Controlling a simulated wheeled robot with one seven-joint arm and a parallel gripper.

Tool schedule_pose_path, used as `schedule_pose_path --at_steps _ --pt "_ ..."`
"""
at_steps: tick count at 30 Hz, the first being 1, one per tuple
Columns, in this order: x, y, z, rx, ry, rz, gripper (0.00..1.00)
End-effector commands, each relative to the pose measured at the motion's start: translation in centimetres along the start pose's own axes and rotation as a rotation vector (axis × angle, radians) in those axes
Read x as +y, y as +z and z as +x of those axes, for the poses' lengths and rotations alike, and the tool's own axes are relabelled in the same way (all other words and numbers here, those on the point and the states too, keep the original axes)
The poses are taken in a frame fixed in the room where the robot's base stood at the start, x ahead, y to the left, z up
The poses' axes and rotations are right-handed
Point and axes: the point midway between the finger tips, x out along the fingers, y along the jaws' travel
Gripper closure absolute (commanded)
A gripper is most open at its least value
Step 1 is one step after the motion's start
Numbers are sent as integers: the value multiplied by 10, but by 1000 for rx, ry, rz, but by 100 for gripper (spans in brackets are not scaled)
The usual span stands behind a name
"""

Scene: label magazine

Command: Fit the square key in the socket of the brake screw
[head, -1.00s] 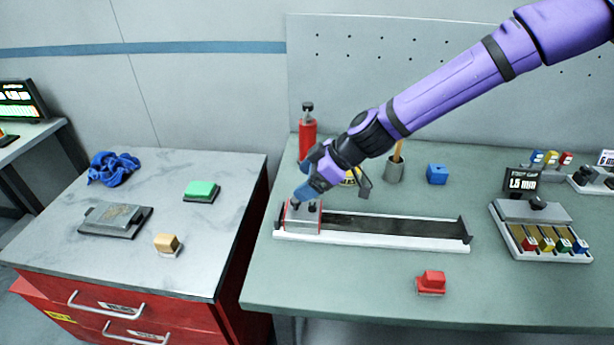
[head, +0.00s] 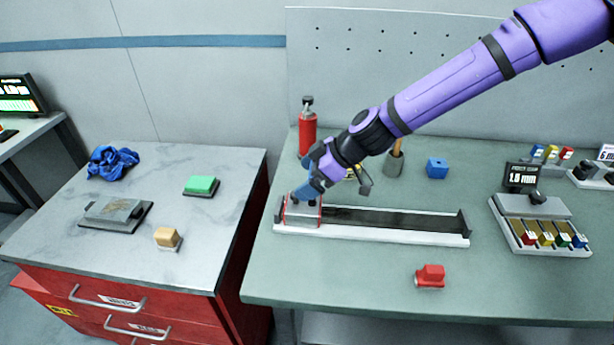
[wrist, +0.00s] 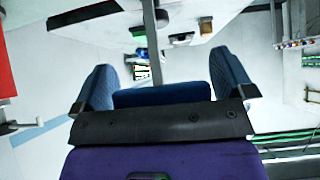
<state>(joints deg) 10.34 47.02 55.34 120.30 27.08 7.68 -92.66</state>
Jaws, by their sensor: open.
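A grey block (head: 301,222) with red edges and dark knobs on top sits at the left end of a long rail (head: 395,237). My gripper (head: 303,193) is low over this block, its blue fingers close to the knobs. Whether they touch is not clear. I cannot make out the square key or the brake screw's socket; the fingers and wrist cover part of the block's top.
A red bottle (head: 308,135) and a grey cup (head: 394,167) stand behind the rail. A blue block (head: 437,168) is behind it, a red block (head: 430,275) in front. A holder with coloured pieces (head: 517,235) is at right. The bench front is mostly clear.

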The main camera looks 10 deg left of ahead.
Motion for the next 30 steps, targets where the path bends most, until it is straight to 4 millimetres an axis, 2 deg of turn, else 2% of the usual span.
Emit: schedule_pose_path --at_steps 12,18,24,30 --pt "2 1 -65 -1 5 0 0" --pt "1 0 -90 0 4 1 0" --pt "0 1 -102 -1 2 0 0" --pt "0 0 -104 -1 1 0 0"
